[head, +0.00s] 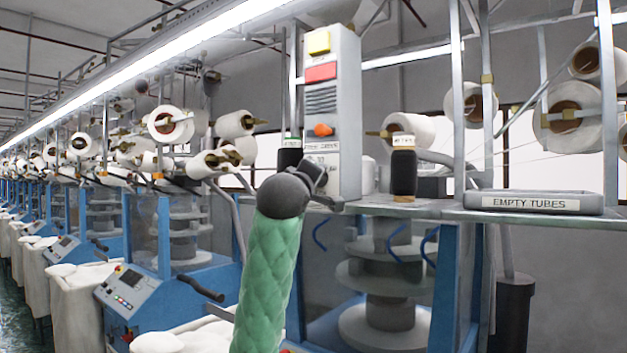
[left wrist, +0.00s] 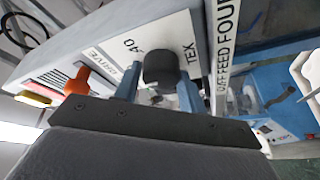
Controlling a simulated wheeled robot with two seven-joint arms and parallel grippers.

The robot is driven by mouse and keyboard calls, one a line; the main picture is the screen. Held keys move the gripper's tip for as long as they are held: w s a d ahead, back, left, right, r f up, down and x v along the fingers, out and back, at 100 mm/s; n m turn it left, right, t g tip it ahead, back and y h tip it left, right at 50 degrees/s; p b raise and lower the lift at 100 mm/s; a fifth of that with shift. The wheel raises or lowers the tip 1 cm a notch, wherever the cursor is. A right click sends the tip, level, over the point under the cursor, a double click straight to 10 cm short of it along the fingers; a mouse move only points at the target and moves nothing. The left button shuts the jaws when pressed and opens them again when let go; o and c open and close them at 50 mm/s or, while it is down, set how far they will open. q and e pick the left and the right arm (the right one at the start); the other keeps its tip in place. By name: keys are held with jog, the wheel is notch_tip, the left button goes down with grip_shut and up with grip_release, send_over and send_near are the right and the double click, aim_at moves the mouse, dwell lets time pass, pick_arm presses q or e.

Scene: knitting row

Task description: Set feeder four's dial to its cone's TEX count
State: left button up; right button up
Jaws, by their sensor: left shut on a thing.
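The grey control box (head: 333,110) of the feeder stands on the shelf, with a yellow block, a red block and an orange knob on its front. My left gripper (head: 322,190) is at the lower part of this box. In the left wrist view its two blue fingers (left wrist: 160,88) are shut on the sides of a dark round dial (left wrist: 161,68). The white plate (left wrist: 118,38) around the dial reads "40" and "TEX"; the dial's pointer cannot be made out. A white strip (left wrist: 224,50) beside it reads "FEED FOUR". A dark cone (head: 403,172) with a pale top label, too small to read, stands right of the box.
Another dark cone (head: 289,155) stands left of the box. A grey tray (head: 535,203) marked "EMPTY TUBES" lies on the shelf at right. The orange knob (left wrist: 76,82) is close beside my gripper. White yarn cones (head: 171,124) hang on the racks behind.

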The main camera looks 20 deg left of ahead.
dwell(0.6)
pick_arm(q)
jog(key=o, duration=1)
jog(key=shift+a, duration=0.1)
pick_arm(e)
jog(key=shift+w, duration=0.2)
pick_arm(q)
jog(key=s+b, duration=0.1)
jog(key=s, duration=0.1)
jog(key=s+f+b, duration=0.1)
jog(key=s, duration=0.2)
jog(key=s+b, duration=0.1)
jog(key=s, duration=0.1)
jog(key=shift+s+f, duration=0.15)
jog(key=shift+s, duration=0.1)
pick_arm(e)
notch_tip(320, 180, up, 10)
jog(key=w+a, duration=0.2)
